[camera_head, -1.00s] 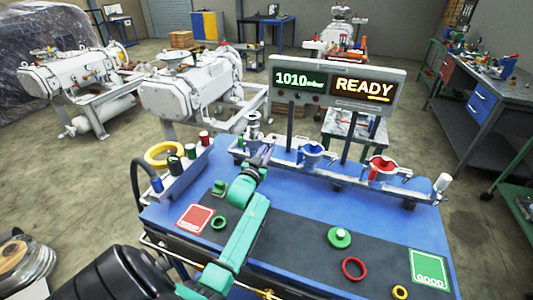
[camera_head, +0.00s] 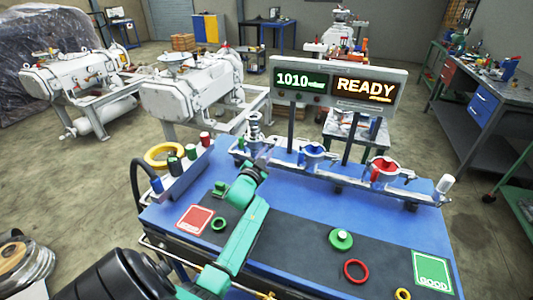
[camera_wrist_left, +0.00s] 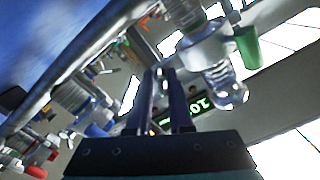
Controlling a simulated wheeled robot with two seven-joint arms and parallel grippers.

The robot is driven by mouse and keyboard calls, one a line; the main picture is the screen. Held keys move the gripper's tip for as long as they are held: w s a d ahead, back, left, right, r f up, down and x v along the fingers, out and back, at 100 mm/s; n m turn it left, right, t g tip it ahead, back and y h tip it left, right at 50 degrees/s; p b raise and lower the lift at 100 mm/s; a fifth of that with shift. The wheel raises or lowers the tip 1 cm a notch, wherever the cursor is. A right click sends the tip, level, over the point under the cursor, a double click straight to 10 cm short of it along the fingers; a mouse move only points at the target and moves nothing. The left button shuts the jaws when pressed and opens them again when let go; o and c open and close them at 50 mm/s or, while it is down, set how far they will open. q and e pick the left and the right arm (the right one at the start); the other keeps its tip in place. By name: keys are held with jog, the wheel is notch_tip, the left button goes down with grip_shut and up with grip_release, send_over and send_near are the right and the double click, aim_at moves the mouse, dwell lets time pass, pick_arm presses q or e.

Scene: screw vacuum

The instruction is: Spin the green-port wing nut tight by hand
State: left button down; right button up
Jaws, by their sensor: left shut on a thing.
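The left port (camera_head: 254,132), a grey metal fitting with a ribbed top, stands at the left end of the rail on the blue bench. My left gripper (camera_head: 264,160) is at its clamp, and its fingers hide much of the clamp in the head view. In the left wrist view the two dark fingers (camera_wrist_left: 166,76) are close together, shut on a small metal piece at their tips, seemingly the wing nut (camera_wrist_left: 158,72). The metal fitting (camera_wrist_left: 210,55) and a green part (camera_wrist_left: 247,45) are just right of the tips. My right gripper is not in view.
Blue (camera_head: 312,154) and red (camera_head: 381,170) ports stand farther right on the rail (camera_head: 345,180). A display (camera_head: 338,86) reading READY rises behind. A green knobbed disc (camera_head: 341,239) and a red ring (camera_head: 355,270) lie on the dark mat. A yellow ring (camera_head: 164,155) is at left.

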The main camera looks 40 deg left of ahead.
pick_arm(q)
jog(key=c, duration=1)
grip_release()
jog(key=b+v, duration=0.1)
jog(key=v, duration=1.3)
jog(key=shift+s, duration=0.25)
jog(key=shift+d, duration=0.15)
